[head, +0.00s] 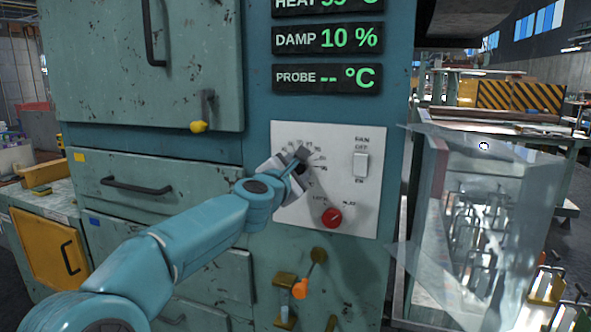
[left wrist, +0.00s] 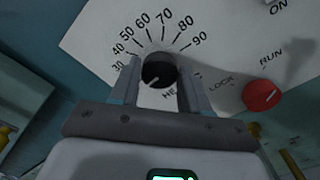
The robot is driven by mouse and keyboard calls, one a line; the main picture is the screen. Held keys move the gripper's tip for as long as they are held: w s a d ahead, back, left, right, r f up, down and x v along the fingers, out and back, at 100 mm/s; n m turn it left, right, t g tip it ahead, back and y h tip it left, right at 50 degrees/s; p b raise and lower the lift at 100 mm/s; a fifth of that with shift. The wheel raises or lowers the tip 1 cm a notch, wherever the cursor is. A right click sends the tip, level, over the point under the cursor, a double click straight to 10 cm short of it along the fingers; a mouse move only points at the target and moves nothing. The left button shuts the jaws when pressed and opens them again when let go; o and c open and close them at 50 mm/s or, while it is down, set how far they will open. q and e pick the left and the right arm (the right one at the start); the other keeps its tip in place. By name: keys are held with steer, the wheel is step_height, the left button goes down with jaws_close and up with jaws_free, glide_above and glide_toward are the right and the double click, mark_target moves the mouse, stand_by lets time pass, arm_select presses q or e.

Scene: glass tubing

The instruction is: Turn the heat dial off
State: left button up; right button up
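The heat dial (left wrist: 158,73) is a round black knob on a white panel (head: 345,140). In the left wrist view its pale pointer mark points to the lower left, and printed numbers from 30 to 90 arc above it. My left gripper (head: 298,160) is at the dial in the head view and partly hides it. In the left wrist view the gripper's two fingers (left wrist: 159,80) stand on either side of the dial, very close to its edges. I cannot tell whether they press on it. My right gripper is out of view.
A red run/lock knob (head: 332,217) sits below right of the dial, and a white rocker switch (head: 361,165) sits to its right. Dark displays (head: 328,77) hang above the panel; the top heat readout is cut off. A glass-like case (head: 480,220) stands at right.

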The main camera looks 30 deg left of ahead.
arm_select(q)
steer(key=shift+o, duration=1.4)
steer(key=shift+s, duration=0.15)
steer(key=b+v, duration=0.1)
steer(key=v, duration=1.5)
steer(key=shift+b, duration=0.35)
steer(key=shift+s+f, duration=0.1)
steer(key=shift+s, duration=0.05)
